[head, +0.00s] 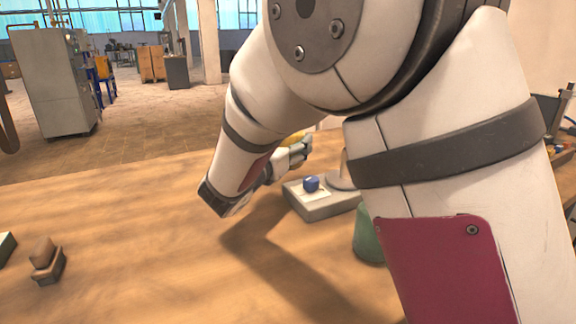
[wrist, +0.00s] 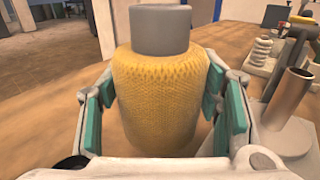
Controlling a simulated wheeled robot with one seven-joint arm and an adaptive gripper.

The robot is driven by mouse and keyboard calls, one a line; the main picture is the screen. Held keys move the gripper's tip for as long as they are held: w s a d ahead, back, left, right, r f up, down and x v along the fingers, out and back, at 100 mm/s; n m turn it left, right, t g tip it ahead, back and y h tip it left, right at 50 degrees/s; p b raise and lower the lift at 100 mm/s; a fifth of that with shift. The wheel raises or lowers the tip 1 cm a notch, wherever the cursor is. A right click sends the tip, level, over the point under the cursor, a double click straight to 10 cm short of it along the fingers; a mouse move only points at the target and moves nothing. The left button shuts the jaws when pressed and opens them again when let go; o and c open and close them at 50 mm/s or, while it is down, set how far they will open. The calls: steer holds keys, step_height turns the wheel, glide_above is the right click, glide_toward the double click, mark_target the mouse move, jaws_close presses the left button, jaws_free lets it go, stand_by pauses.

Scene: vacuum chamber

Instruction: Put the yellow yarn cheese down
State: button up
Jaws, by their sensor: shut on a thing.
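The yellow yarn cheese (wrist: 160,100), a stout wound body with a grey core sticking out of its top, fills the middle of the wrist view. My gripper (wrist: 165,118) is shut on it, with teal finger pads on its left and right sides. In the head view a small yellow part of the yarn cheese (head: 294,137) shows by my gripper (head: 292,154), mostly hidden behind my arm. It looks held above the table, but its underside is hidden, so I cannot tell its clearance.
The wooden table (head: 130,230) has wide free room left of my arm. A grey box with a blue knob (head: 311,184) and a green container (head: 368,238) are close by on the right. A brown block piece (head: 45,262) is front left. A metal cylinder (wrist: 288,97) and coiled part (wrist: 262,52) stand right.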

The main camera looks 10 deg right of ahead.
steer(key=shift+f+b, duration=0.65)
steer(key=shift+f, duration=1.5)
steer(key=shift+f, duration=0.2)
steer(key=o, duration=1)
steer(key=shift+r, duration=0.1)
